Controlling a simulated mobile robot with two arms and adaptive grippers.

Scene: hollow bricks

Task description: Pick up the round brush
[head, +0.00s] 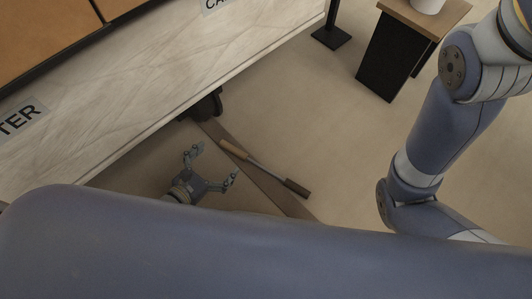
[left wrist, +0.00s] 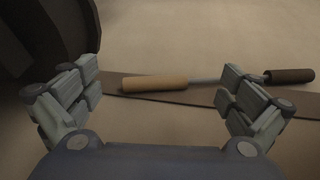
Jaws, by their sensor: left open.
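The round brush (head: 263,167) has a light wooden handle, a thin metal shaft and a dark brown head. In the head view it lies on or near a brown strip on the floor, its handle toward the upper left. In the left wrist view the brush (left wrist: 155,84) lies across the picture, its handle between my fingertips and its dark head at the right, beyond the right finger. My left gripper (head: 214,162) is open and empty, just left of the brush and apart from it. It also shows in the left wrist view (left wrist: 155,92). My right gripper is out of view.
A pale wooden counter (head: 150,85) with lettered labels runs along the upper left. A dark round object (head: 206,105) is beneath its edge; a dark curved shape fills the left wrist view's upper left. A small dark stand (head: 400,50) holds a white cup (head: 428,5). Floor right of the brush is clear.

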